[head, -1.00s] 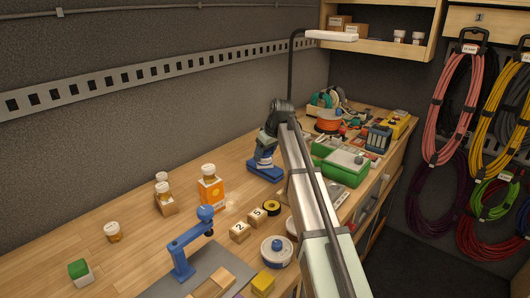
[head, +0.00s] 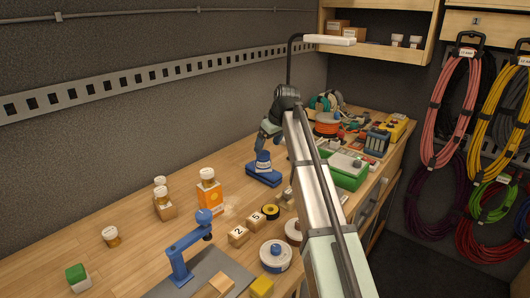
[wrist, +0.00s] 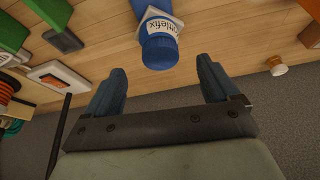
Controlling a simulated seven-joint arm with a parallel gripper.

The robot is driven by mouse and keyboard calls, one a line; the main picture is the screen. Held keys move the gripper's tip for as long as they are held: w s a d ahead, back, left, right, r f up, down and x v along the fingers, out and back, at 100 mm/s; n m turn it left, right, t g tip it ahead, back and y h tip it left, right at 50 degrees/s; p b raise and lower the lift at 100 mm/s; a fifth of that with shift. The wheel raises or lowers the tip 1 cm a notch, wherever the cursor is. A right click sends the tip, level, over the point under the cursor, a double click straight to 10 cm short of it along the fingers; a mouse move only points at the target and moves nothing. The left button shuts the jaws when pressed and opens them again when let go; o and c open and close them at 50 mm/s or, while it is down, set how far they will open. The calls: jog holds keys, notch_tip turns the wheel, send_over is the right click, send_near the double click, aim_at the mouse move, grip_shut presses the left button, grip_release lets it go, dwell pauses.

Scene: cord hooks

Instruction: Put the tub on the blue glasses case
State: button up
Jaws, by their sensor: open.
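The tub (head: 263,164), with a dark blue lid and a pale label, stands upright on the blue glasses case (head: 264,179) near the middle of the workbench. In the wrist view the tub (wrist: 159,45) shows its blue lid towards me, with part of the blue case (wrist: 150,6) beyond it. My gripper (head: 268,138) is just above the tub and open. In the wrist view its two fingers are spread to either side, apart from the lid, with nothing between them.
An orange box (head: 209,194) with a pill bottle on it stands to the left. A yellow-black tape roll (head: 270,212) and numbered wooden blocks (head: 238,236) lie in front. A green case (head: 344,171) is to the right. A black lamp post (head: 291,70) rises behind my arm.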

jog(key=shift+v, duration=2.7)
